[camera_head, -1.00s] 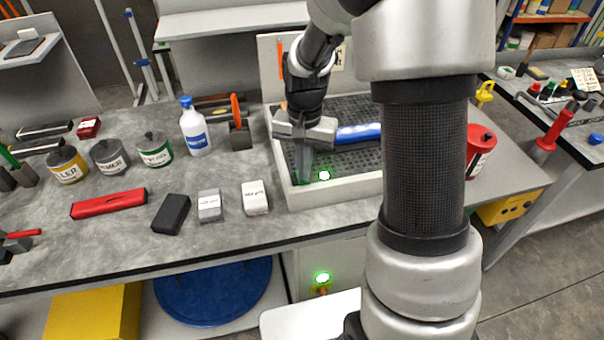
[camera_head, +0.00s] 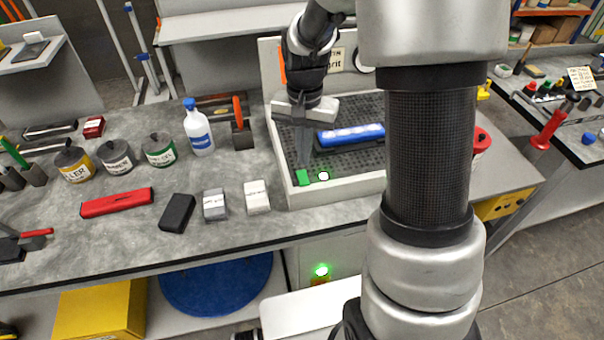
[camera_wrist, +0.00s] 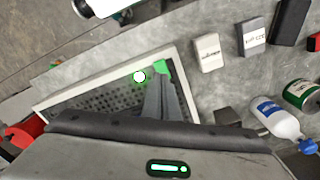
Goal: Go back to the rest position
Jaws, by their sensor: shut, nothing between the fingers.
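My gripper (camera_head: 303,165) hangs over the left part of the grey perforated tray (camera_head: 350,186) in the head view. Its fingers are together with nothing between them. In the wrist view the shut fingers (camera_wrist: 163,98) point towards the tray's edge. A green piece (camera_head: 303,177) shows right at the fingertips in the head view; it also shows in the wrist view (camera_wrist: 161,68). I cannot tell whether the fingers touch it. A blue-and-white bar (camera_head: 350,135) lies on the tray, right of the fingers.
Two small labelled blocks (camera_head: 257,197) and a black block (camera_head: 177,212) lie left of the tray. A white bottle with a blue cap (camera_head: 198,130), several cans (camera_head: 117,156) and a red bar (camera_head: 117,202) stand or lie farther left. A red can (camera_head: 480,146) is on the right.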

